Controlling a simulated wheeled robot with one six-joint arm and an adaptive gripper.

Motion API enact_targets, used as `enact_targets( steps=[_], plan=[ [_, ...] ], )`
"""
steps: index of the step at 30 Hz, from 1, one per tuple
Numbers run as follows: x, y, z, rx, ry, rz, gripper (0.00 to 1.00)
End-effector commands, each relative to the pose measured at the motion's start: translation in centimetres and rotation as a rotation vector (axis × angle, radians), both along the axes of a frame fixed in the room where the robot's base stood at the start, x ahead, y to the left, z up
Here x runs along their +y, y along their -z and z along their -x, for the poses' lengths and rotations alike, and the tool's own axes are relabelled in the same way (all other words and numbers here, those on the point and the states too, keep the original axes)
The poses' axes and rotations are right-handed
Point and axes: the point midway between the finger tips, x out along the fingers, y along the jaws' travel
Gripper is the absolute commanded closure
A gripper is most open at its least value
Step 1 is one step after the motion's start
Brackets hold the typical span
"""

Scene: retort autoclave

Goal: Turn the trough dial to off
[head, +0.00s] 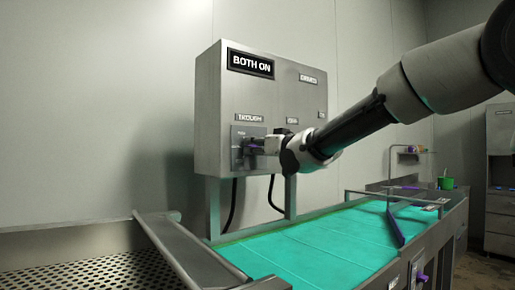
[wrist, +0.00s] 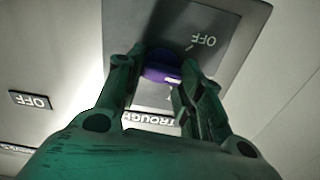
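The trough dial is a purple knob (wrist: 160,72) on a dark grey plate (wrist: 225,18) marked OFF, with a TROUGH label (wrist: 150,120) beside it. A white mark shows on the knob. In the head view the plate (head: 238,133) is on the steel control box (head: 215,90), under the TROUGH label (head: 249,118). My gripper (wrist: 162,70) has one finger on each side of the knob, and both fingers appear to touch it. It reaches the plate from the right in the head view (head: 256,146). The fingers hide part of the plate's markings.
A display (head: 250,64) on the box reads BOTH ON. Other labels and controls are to the right, partly behind my arm. A green-surfaced trough (head: 290,255) lies below the box. A perforated tray (head: 90,275) is at lower left. A green cup (head: 446,183) stands far right.

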Motion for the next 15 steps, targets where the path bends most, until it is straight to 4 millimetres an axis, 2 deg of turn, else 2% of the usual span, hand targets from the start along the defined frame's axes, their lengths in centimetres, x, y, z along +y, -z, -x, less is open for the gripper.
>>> enact_targets(
  steps=[8, 15],
  plan=[
    [0.00, 0.02, 0.02, -0.011, 0.000, 0.016, 0.87],
    [0.05, 0.02, 0.06, -0.070, 0.000, 0.106, 0.87]
  ],
)
